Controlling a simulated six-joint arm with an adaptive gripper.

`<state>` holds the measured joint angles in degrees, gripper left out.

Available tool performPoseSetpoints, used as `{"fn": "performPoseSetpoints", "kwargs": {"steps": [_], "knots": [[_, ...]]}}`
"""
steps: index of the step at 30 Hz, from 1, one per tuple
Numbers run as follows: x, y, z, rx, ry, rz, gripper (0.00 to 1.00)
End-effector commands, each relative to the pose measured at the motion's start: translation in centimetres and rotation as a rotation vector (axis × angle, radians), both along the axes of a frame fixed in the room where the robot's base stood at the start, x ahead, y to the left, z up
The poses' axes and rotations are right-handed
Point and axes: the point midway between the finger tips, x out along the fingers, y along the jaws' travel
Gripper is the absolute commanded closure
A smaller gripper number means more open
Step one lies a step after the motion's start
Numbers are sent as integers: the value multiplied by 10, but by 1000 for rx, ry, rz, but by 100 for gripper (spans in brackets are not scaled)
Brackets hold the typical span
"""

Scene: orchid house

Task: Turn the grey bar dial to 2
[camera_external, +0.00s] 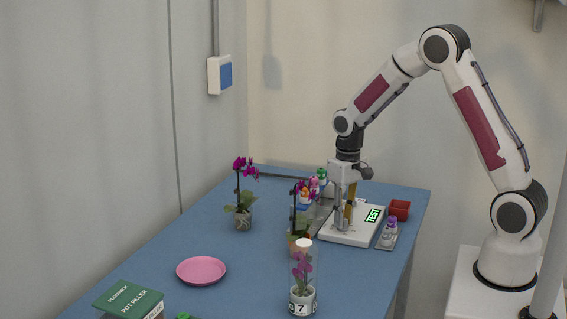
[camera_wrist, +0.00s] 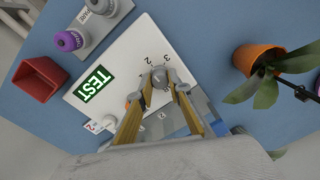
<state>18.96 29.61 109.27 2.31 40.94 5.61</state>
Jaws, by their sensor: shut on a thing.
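The grey bar dial (camera_wrist: 159,77) sits on a white panel (camera_wrist: 128,52) with a green TEST label (camera_wrist: 93,84). Printed numbers, among them 2 and 3, stand around its upper side in the wrist view. I cannot tell exactly which number the bar points at. My gripper (camera_wrist: 161,88) is shut on the dial, with a yellowish finger on each side. In the external view my gripper (camera_external: 346,216) reaches down to the white panel (camera_external: 345,237) from above, and its fingers hide the dial.
A red box (camera_external: 399,209) and a small rack with purple-capped bottles (camera_external: 390,232) stand right of the panel. Potted orchids (camera_external: 243,210) and a clear tube with an orchid (camera_external: 303,280) stand left and in front. A pink plate (camera_external: 201,270) lies on open blue table.

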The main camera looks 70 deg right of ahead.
Motion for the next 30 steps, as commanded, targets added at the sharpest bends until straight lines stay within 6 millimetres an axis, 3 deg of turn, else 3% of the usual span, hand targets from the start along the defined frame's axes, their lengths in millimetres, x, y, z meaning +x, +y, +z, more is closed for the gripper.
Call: {"fn": "performPoseSetpoints", "kwargs": {"steps": [13, 14, 15, 16, 30], "knots": [[0, 0, 1, -1, -1, -13, 100], [0, 0, 1, -1, -1, -13, 77], [0, 0, 1, -1, -2, -12, 66], [0, 0, 1, 0, -1, -12, 65], [0, 0, 4, 0, -1, -12, 65]]}}
